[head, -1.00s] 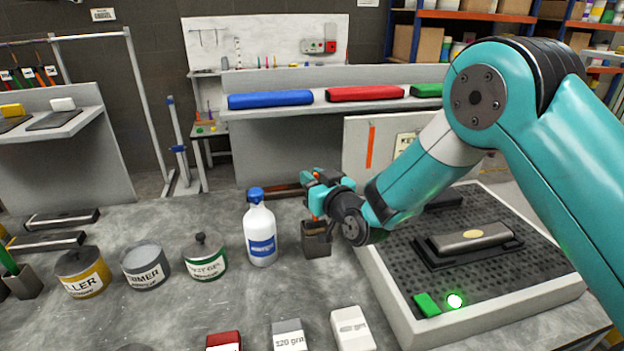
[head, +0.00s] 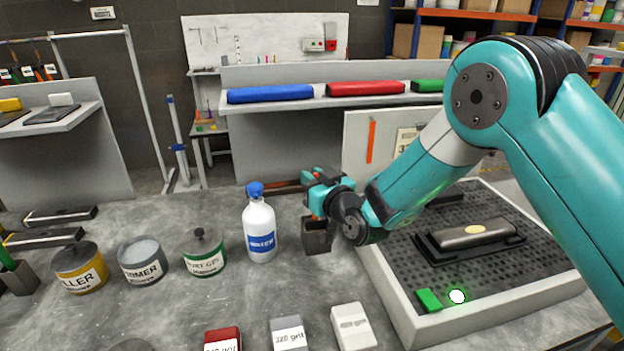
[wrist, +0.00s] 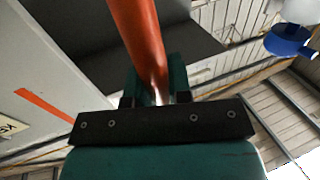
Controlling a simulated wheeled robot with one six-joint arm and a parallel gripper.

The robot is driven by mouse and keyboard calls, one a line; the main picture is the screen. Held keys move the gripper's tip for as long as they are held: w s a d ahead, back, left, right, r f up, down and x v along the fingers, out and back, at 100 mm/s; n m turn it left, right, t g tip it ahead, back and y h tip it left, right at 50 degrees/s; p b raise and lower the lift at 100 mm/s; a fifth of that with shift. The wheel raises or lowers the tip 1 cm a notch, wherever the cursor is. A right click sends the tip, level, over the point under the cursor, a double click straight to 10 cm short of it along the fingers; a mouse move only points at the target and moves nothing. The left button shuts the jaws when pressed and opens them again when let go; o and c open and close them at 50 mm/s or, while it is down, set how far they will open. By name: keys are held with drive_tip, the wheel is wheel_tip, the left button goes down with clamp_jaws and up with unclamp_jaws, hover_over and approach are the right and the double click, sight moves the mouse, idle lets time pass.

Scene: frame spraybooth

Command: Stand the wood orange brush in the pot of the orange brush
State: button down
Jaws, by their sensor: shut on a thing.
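My gripper (head: 322,192) is shut on the orange brush, whose orange handle (wrist: 138,35) shows large between the fingers in the wrist view. In the head view only a little orange shows below the fingers, just at the mouth of the dark grey square pot (head: 317,240). The pot stands upright on the grey table between the white bottle and the perforated bench. The gripper is right above the pot. My gripper hides most of the brush in the head view, and I cannot tell how deep its lower end is in the pot.
The white bottle (head: 260,232) with a blue cap stands close left of the pot. The perforated bench (head: 400,318) is close on the right. Several cans, such as the green-labelled one (head: 205,254), stand further left. Sanding boxes (head: 352,328) lie in front.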

drive_tip(key=shift+f+b, duration=0.3)
drive_tip(key=shift+f, duration=0.05)
drive_tip(key=c, duration=1)
unclamp_jaws()
drive_tip(key=shift+o, duration=0.2)
drive_tip(key=b+v, duration=1.3)
drive_tip(key=v, duration=0.4)
drive_tip(key=shift+d+b, duration=0.2)
drive_tip(key=shift+b, duration=0.15)
drive_tip(key=shift+s, duration=0.2)
